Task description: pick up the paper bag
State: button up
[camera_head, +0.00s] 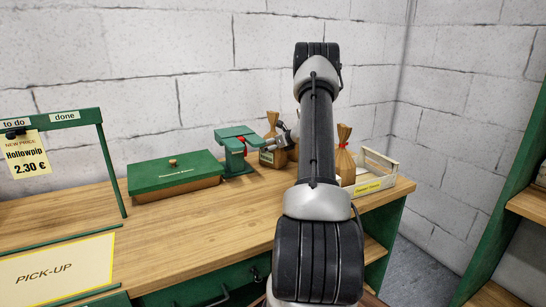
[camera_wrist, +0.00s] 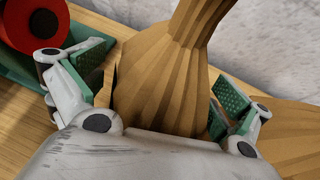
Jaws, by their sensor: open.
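A brown paper bag (camera_wrist: 168,92) with a pleated body and a gathered neck stands between the jaws of my gripper (camera_wrist: 158,76) in the wrist view. The jaws are open, one green pad on each side, with a gap visible beside the left pad. In the head view my gripper (camera_head: 284,139) is partly hidden by my arm, close to the bag (camera_head: 272,121) at the back of the workbench. Another paper bag (camera_head: 344,162) stands right of my arm. Brown paper also shows at the lower right of the wrist view (camera_wrist: 288,130).
The wooden workbench (camera_head: 215,215) has free room in front. A green device with a red part (camera_head: 236,150) stands close left of the bag, and a green-lidded box (camera_head: 175,176) further left. A pale crate (camera_head: 377,180) sits at the right end. The block wall is behind.

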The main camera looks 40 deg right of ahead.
aim_at(273, 124)
jog(key=c, duration=2)
notch_tip(273, 124, up, 10)
jog(key=shift+r, duration=0.1)
jog(key=shift+c, duration=0.6)
